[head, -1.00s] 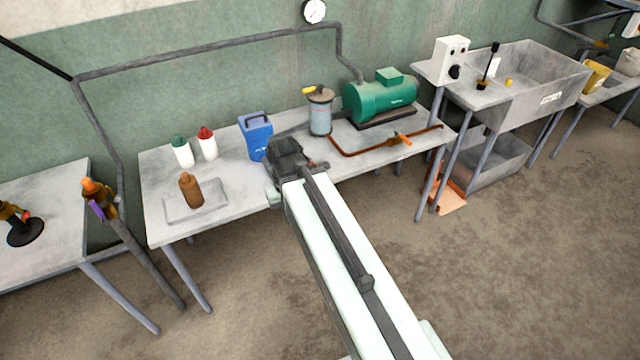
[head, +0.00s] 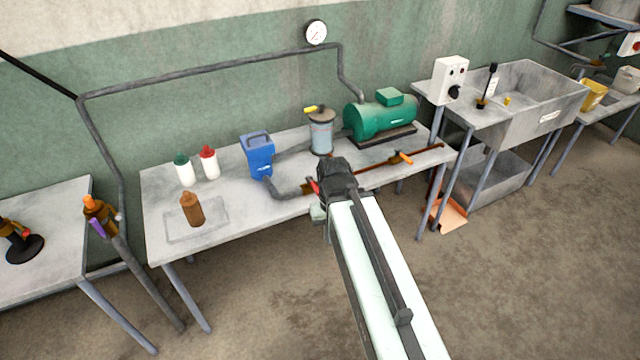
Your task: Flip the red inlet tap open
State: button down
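A small red handle (head: 314,187), which looks like the red inlet tap, shows at the left edge of my gripper, on the line along the bench front. A grey hose (head: 280,189) runs to it from below the blue container (head: 258,155). My gripper (head: 337,172) is a dark block at the arm's end, over the front of the bench beside the red handle. Its fingertips are hidden, so I cannot tell whether it is open or touches the handle. Much of the tap body is hidden too.
The bench (head: 235,190) also holds a clear canister (head: 321,135) with a yellow lever, a green pump (head: 375,120), a copper pipe with an orange-handled valve (head: 401,157), two white bottles (head: 185,172) and a brown bottle (head: 192,210) on a tray. Open floor lies in front.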

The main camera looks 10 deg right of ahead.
aim_at(309, 178)
jog(key=i, duration=1)
jog(key=u, duration=0.9)
jog(key=k, duration=1.35)
jog(key=u, duration=0.25)
jog(key=i, duration=1.05)
jog(key=u, duration=0.05)
